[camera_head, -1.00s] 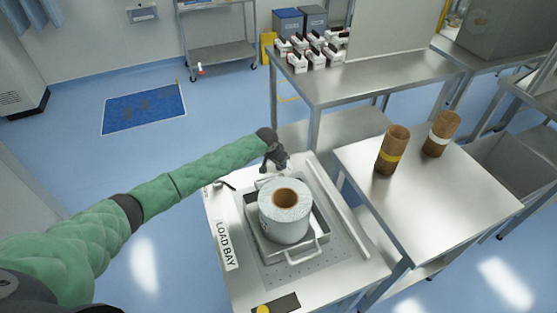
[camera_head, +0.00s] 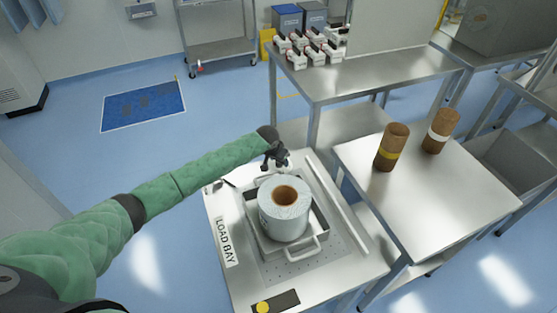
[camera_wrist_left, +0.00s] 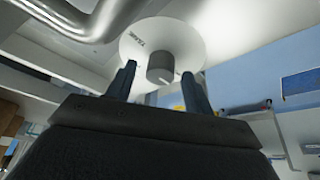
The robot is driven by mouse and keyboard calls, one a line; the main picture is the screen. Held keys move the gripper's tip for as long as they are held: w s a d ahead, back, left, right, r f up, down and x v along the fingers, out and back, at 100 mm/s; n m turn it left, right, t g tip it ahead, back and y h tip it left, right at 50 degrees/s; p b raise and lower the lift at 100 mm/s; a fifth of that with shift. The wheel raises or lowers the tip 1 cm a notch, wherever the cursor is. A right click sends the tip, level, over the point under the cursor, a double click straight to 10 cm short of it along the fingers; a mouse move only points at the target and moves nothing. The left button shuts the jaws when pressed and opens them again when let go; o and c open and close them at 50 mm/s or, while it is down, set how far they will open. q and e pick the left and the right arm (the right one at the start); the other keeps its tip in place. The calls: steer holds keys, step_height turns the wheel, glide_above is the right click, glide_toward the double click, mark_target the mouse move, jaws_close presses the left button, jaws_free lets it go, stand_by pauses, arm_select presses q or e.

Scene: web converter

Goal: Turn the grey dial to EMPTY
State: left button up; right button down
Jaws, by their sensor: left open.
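The grey dial (camera_wrist_left: 161,66) is a short round knob in the left wrist view, on a white round plate (camera_wrist_left: 183,40) with small dark lettering at its upper left that I cannot read. My left gripper (camera_wrist_left: 159,72) is open, with one dark finger on each side of the dial in the picture. I cannot tell whether the fingers touch it. In the head view my left gripper (camera_head: 275,159) is at the far end of the load bay bench, behind the roll, and the dial is not clearly visible there. My right gripper is not in view.
A white roll (camera_head: 284,222) with a brown core sits in a metal tray (camera_head: 318,245) on the bench, close to my gripper. A LOAD BAY sign (camera_head: 227,242) and a yellow button (camera_head: 262,307) are nearer. A metal bent tube (camera_wrist_left: 95,25) passes close by in the wrist view.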

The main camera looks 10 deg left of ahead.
arm_select(q)
steer(key=shift+s+r, duration=0.1)
steer(key=shift+r, duration=0.1)
steer(key=b+v, duration=0.2)
steer(key=v, duration=0.3)
steer(key=shift+s+a+r+b, duration=0.1)
steer(key=shift+r+b, duration=0.2)
steer(key=shift+v, duration=0.85)
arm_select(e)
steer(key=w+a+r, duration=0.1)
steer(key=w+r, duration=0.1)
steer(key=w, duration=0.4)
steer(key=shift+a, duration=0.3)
